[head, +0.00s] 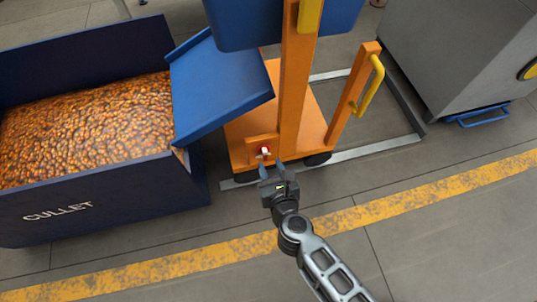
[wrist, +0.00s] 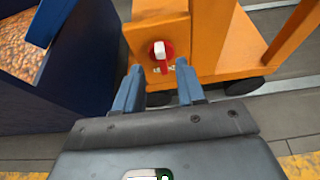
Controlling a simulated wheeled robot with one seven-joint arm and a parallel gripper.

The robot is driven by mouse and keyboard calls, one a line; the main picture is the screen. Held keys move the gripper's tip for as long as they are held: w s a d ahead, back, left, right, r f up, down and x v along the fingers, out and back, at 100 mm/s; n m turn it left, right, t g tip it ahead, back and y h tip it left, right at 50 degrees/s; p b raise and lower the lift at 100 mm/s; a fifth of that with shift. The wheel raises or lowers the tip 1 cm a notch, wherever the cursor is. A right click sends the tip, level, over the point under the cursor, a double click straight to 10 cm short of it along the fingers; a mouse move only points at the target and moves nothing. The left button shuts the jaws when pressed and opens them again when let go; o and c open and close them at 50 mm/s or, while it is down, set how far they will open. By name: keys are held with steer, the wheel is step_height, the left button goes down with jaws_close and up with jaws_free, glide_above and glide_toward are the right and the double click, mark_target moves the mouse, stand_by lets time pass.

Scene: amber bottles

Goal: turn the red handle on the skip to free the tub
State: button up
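A small red round knob with a white grip bar (wrist: 160,51) sits on the front plate of an orange wheeled stand. It also shows in the head view (head: 264,151). The bar stands near upright in the wrist view. My gripper (wrist: 159,66) is open and empty, its two blue fingers pointing at the knob with the knob between and beyond their tips. In the head view my gripper (head: 272,169) is just in front of the plate, apparently apart from it. A blue tub (head: 265,28) is at the top of the orange post (head: 296,85), partly cut off.
A dark blue skip marked CULLET (head: 130,210), full of amber pieces, stands left, with a blue chute (head: 215,90) at its side. An orange upright with a yellow handle (head: 371,88) and a grey cabinet (head: 450,60) are right. Floor by the yellow line (head: 400,208) is clear.

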mark_target(266, 153)
steer(key=b+x, duration=0.2)
steer(key=x, duration=0.4)
jaws_close()
stand_by(0.3)
